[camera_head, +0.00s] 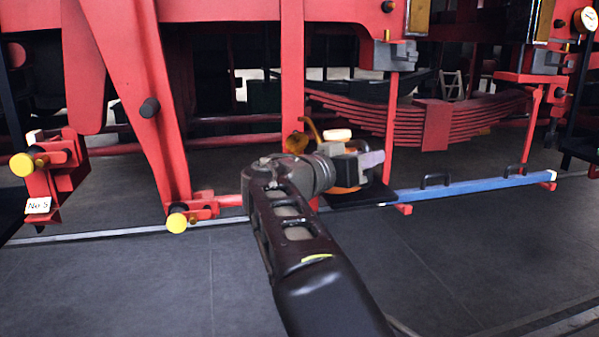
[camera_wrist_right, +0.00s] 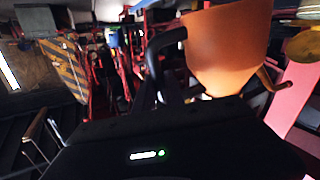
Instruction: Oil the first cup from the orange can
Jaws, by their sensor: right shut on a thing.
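The orange can (camera_head: 345,180) is partly hidden behind my right wrist in the head view, at the middle of the picture. My right gripper (camera_head: 370,160) is shut on the orange can. In the right wrist view the can (camera_wrist_right: 228,50) fills the upper right, with a black handle (camera_wrist_right: 165,42) on its left and a thin spout on its right. Yellow round caps (camera_head: 177,222) sit on red brackets at the left; I cannot tell which part is the first cup. My left gripper is not in view.
A dark plate (camera_head: 358,196) lies beneath the can, near a blue bar (camera_head: 470,186) with black handles. Red frame posts (camera_head: 145,95) and a red leaf spring (camera_head: 400,120) stand behind. A "No 5" tag (camera_head: 38,205) is at left. The grey floor (camera_head: 130,285) in front is clear.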

